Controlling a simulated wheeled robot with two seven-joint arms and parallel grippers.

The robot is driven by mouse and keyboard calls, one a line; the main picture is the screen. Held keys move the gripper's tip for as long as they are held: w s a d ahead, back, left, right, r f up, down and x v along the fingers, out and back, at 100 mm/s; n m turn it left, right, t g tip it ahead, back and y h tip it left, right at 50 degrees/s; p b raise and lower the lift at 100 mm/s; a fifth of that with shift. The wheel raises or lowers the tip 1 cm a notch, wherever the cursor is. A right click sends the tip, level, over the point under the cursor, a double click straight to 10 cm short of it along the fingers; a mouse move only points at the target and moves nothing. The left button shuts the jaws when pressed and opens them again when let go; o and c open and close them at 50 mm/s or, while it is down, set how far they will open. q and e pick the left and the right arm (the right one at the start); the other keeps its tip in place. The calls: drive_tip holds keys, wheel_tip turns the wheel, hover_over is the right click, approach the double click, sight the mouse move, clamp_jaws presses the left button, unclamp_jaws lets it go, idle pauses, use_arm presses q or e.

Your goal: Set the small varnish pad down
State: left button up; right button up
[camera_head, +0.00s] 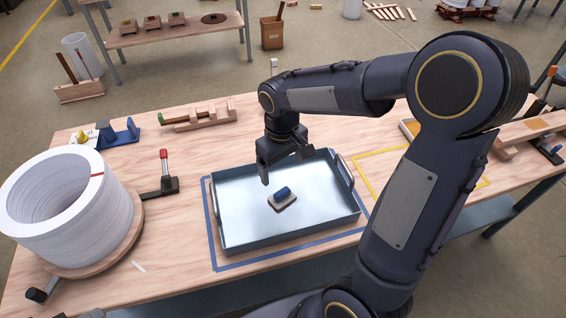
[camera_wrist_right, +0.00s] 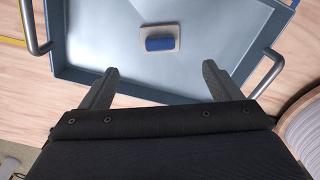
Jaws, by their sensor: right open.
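The small varnish pad (camera_head: 283,199), a beige base with a blue block on top, lies flat inside the blue-grey tray (camera_head: 318,228). It also shows in the right wrist view (camera_wrist_right: 160,39) beyond the fingertips. My right gripper (camera_head: 284,165) is above the tray's back left part, apart from the pad. In the right wrist view its two fingers (camera_wrist_right: 160,70) are spread wide with nothing between them. My left gripper is not in view.
The tray sits inside a blue tape outline (camera_head: 258,263) on the wooden table. A large white ring stack (camera_head: 65,215) and a red-tipped clamp (camera_head: 165,180) stand to its left. A yellow tape outline (camera_head: 372,152) lies to the right. A wooden rack (camera_head: 205,117) is behind.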

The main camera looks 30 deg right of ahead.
drive_tip(key=s+a+r+m+t+y, duration=0.1)
drive_tip(key=s+a+r+t+y, duration=0.1)
drive_tip(key=s, duration=0.6)
drive_tip(key=s+a+r+m+t+y, duration=0.1)
drive_tip(key=s+a+r+m+t, duration=0.1)
drive_tip(key=s, duration=0.6)
wheel_tip(320, 180, up, 2)
drive_tip(key=shift+s+r+m+t+y, duration=0.1)
drive_tip(key=shift+s+m+t+y, duration=0.25)
drive_tip(key=shift+t, duration=0.45)
drive_tip(key=shift+r+p, duration=0.5)
